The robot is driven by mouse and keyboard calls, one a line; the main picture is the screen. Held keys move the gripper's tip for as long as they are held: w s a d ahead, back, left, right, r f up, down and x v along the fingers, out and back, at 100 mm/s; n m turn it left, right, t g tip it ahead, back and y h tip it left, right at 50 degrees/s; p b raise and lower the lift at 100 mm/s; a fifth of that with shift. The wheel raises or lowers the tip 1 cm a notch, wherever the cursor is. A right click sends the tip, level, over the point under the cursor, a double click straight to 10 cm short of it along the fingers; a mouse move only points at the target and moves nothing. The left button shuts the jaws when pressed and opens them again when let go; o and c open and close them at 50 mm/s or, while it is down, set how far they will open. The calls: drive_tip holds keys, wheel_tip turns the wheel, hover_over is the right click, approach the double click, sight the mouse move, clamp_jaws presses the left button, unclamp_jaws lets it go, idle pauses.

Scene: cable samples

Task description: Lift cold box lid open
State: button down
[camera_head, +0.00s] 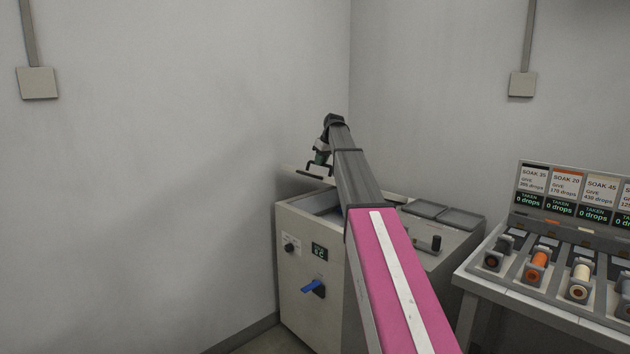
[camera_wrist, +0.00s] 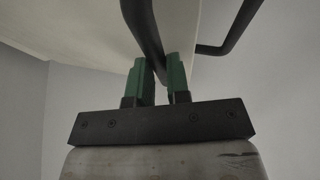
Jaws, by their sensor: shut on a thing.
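The cold box (camera_head: 318,285) is a pale cabinet with a dial, a small display and a blue lever on its front. Its lid (camera_head: 296,172) shows as a pale, tilted slab at the back left, raised off the top, with part of the opening exposed below it. The lid's black bar handle (camera_head: 314,172) is beside my gripper (camera_head: 322,158). In the wrist view my gripper (camera_wrist: 160,72) has its green fingers shut on the black handle (camera_wrist: 143,25), with the pale lid (camera_wrist: 75,30) behind. My arm hides part of the box top.
Grey panels (camera_head: 440,214) and a small dark knob lie on the right of the box top. A bench (camera_head: 540,312) with spools and "SOAK" cards (camera_head: 567,183) stands at the right. Walls close in behind and left of the box.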

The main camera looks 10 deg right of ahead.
drive_tip(key=w+d+r, duration=0.4)
drive_tip(key=d+r, duration=0.2)
drive_tip(key=r, duration=0.2)
drive_tip(key=shift+d+r, duration=0.1)
drive_tip(key=shift+d, duration=0.05)
drive_tip(key=c, duration=1.1)
unclamp_jaws()
drive_tip(key=shift+w+d, duration=0.1)
drive_tip(key=shift+w, duration=0.05)
drive_tip(key=v, duration=1)
drive_tip(key=shift+s+r, duration=0.25)
drive_tip(key=shift+r, duration=0.1)
